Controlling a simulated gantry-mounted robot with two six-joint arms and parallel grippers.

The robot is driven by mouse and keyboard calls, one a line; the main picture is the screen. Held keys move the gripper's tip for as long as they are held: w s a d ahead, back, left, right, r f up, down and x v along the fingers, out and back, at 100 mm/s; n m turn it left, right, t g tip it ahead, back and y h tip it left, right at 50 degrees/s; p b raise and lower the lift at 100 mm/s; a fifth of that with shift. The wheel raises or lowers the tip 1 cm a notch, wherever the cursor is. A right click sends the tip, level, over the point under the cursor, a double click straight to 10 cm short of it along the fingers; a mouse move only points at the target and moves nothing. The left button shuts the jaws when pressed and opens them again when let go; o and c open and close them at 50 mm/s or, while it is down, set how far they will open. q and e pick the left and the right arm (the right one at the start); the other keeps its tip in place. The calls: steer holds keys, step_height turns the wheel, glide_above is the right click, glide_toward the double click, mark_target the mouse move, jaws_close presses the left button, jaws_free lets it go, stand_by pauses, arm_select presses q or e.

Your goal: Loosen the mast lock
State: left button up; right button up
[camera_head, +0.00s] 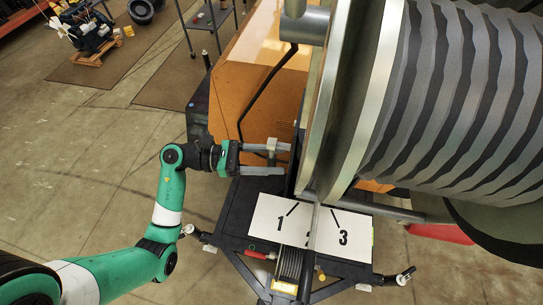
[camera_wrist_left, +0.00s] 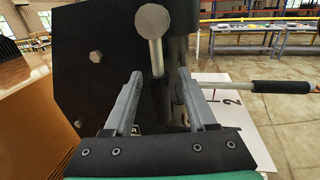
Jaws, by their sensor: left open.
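A grey round-headed knob on a pale shaft (camera_wrist_left: 150,22), which looks like the mast lock, stands out from a dark plate (camera_wrist_left: 85,45) in the left wrist view. In the head view a small grey knob piece (camera_head: 271,150) shows between my left gripper's fingers. My left gripper (camera_head: 279,159) is open, its fingers pointing right toward the mast's dark side. In the wrist view its fingers (camera_wrist_left: 159,78) stand on either side of the shaft's line, with a gap to each side. Contact with the knob cannot be told. My right gripper is not in view.
A white panel numbered 1 to 3 (camera_head: 265,217) lies on the black base, below the gripper. A large striped drum (camera_head: 450,100) fills the right. An orange cabinet (camera_head: 245,95) stands behind. A black-gripped lever (camera_wrist_left: 280,87) shows right in the wrist view.

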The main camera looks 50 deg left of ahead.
arm_select(q)
jaws_close()
stand_by(1.3)
